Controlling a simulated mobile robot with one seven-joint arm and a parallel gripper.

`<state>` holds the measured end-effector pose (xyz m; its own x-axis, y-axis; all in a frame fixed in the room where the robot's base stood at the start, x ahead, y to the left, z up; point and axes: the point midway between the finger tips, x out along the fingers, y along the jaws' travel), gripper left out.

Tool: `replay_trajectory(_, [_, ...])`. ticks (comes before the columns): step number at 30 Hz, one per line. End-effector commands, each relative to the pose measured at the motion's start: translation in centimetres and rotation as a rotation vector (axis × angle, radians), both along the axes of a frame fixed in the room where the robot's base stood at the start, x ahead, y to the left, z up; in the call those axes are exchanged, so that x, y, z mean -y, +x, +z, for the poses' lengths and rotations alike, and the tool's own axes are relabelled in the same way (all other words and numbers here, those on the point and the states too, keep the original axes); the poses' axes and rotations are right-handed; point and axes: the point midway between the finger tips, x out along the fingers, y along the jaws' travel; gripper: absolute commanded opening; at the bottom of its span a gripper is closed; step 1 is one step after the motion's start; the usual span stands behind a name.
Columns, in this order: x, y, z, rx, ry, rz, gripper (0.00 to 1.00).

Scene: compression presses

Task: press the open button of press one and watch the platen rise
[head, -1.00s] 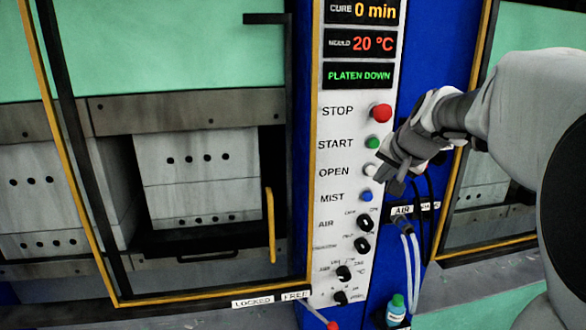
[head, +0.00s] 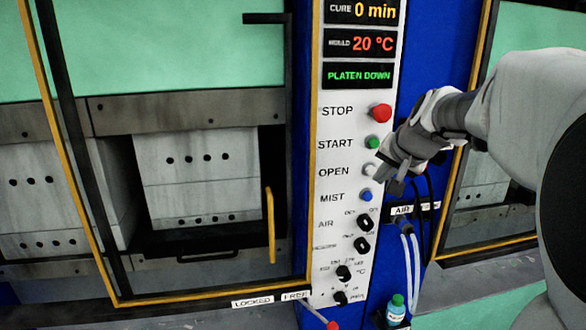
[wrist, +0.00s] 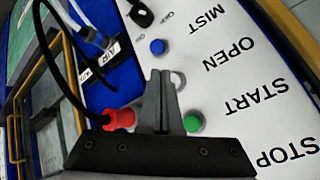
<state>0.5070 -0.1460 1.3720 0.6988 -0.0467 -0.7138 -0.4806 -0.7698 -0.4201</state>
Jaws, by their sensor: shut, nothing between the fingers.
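The press panel (head: 335,225) carries a white OPEN button (head: 370,170) between the green START button (head: 373,143) and the blue MIST button (head: 366,196). The panel display (head: 359,75) reads PLATEN DOWN in green. My gripper (head: 382,176) is shut and empty, its tips just right of the OPEN button. In the wrist view the shut fingers (wrist: 158,73) partly cover the white button (wrist: 177,80). I cannot tell whether they touch it. The platen area shows behind the framed guard (head: 208,296) at left, with pale mould blocks (head: 185,170) below a grey beam.
The red STOP button (head: 381,112) sits above START, close to my wrist. Black knobs (head: 366,223) lie below MIST. Hoses (head: 412,255) hang right of the panel, under an AIR label. The guard has a yellow handle (head: 270,225).

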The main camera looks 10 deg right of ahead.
Motion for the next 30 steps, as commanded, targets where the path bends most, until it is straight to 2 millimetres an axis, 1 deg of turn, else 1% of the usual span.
replay_trajectory(8, [0.0,0.02,0.0,0.0,0.0,0.0,0.0])
replay_trajectory(17, [-0.02,0.85,0.04,0.0,0.0,0.0,0.0])
replay_trajectory(30, [-0.03,0.94,0.02,0.0,0.0,0.0,0.0])
